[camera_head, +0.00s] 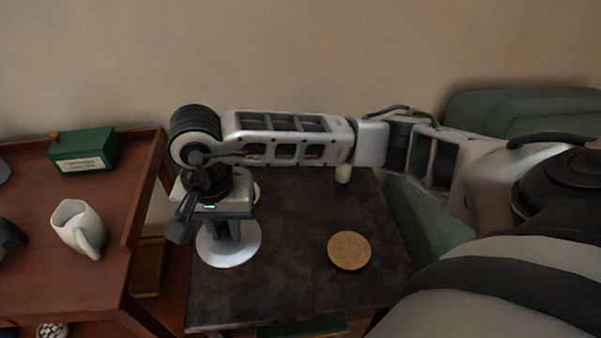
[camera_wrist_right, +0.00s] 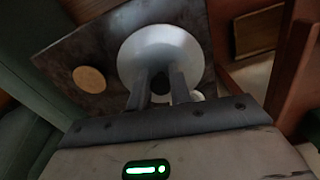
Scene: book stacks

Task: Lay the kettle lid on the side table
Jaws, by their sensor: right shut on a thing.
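The kettle lid (camera_head: 229,250) is a white round disc over the left part of the dark side table (camera_head: 300,290). It also shows in the right wrist view (camera_wrist_right: 165,45), with a dark knob (camera_wrist_right: 160,83) at its middle. My right gripper (camera_wrist_right: 160,92) points down and is shut on this knob; in the head view the gripper (camera_head: 226,232) partly hides the lid's top. I cannot tell whether the lid touches the tabletop or hangs just above it. I cannot make out my left gripper.
A round cork-coloured disc (camera_head: 349,251) lies on the side table, right of the lid. A wooden cart (camera_head: 95,260) stands at left with a white mug (camera_head: 78,229) and a green box (camera_head: 83,151). Dark things at the left edge are cut off. The table's front middle is bare.

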